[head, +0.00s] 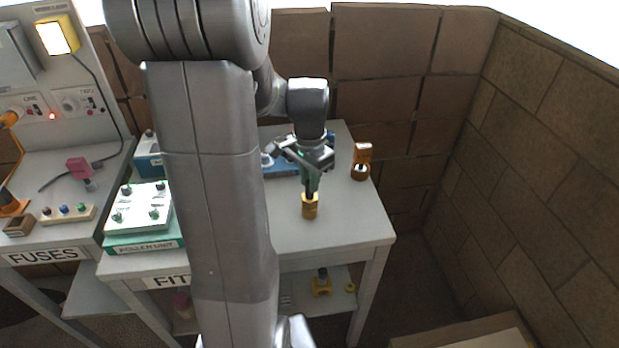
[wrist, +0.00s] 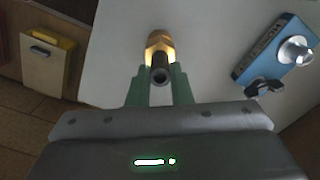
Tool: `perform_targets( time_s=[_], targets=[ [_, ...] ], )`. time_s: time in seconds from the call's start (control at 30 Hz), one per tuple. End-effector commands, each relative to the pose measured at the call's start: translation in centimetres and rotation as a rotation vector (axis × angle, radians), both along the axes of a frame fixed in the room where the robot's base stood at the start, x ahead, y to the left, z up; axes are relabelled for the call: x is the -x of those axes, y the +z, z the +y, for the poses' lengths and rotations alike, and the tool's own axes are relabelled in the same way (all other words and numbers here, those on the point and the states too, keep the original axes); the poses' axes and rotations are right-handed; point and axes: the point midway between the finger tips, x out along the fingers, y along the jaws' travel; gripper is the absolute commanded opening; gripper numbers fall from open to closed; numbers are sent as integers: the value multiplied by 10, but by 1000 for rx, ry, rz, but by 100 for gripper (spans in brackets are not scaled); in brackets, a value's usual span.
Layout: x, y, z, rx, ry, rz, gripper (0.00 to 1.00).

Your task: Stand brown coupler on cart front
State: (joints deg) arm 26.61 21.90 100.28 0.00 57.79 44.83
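A small brass-brown piece with a dark tubular end, which looks like the brown coupler (head: 310,208), stands upright near the front of the grey bench top (head: 350,235). My gripper (head: 312,190) points down at it from above. In the wrist view the coupler (wrist: 160,42) sits between the green fingers of my gripper (wrist: 160,76). They lie close against both sides of its dark end, with no clear gap. Its foot appears to be on the bench or just over it. I cannot tell which thing is the cart.
An orange-brown piece with a pale band (head: 361,160) stands at the back right. A blue box (wrist: 275,55) with a metal knob lies right in the wrist view. A green-based roller unit (head: 140,220) is left. Brown block walls enclose the back and right. The bench's right front is clear.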

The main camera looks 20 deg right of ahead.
Motion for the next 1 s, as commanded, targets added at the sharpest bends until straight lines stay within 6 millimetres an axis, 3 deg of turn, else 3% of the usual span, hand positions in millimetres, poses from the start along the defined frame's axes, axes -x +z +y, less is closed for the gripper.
perform_targets(
  time_s=[0.03,0.1,0.37,0.53,1.0],
  targets=[
    [0,0,0,0,0,0,27],
    [0,0,0,0,0,0,40],
    [0,0,0,0,0,0,41],
    [-1,11,0,1,0,-3,41],
    [-1,104,0,2,0,-4,41]
  ],
)
